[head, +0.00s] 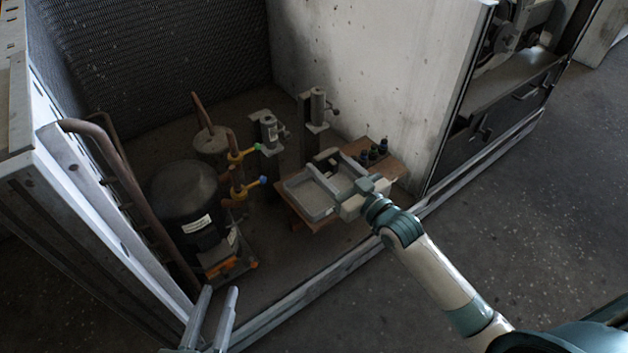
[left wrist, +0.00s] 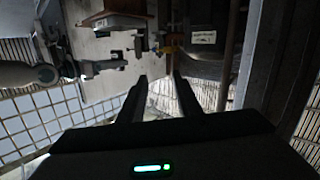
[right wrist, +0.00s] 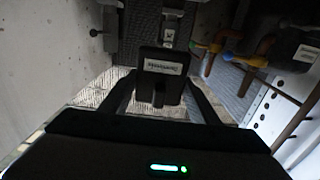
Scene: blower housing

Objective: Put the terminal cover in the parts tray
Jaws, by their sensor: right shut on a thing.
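The terminal cover (right wrist: 163,62) is a dark block with a pale label on its face. It sits between the fingers of my right gripper (right wrist: 162,88), which is shut on it. In the head view my right gripper (head: 335,176) is over or close beside the grey parts tray (head: 309,211), on a small wooden table; I cannot tell the height above the tray. The cover is hard to make out there. My left gripper (head: 220,292) is at the bottom of the head view, well away from the tray. Its fingers (left wrist: 161,84) are apart and empty.
A black compressor (head: 184,190) with copper pipes stands left of the wooden table (head: 384,163). Blue and yellow valves (head: 245,184) stick out between them. Several small dark bottles (head: 373,153) stand at the table's back right. A metal frame rail (head: 330,272) runs in front.

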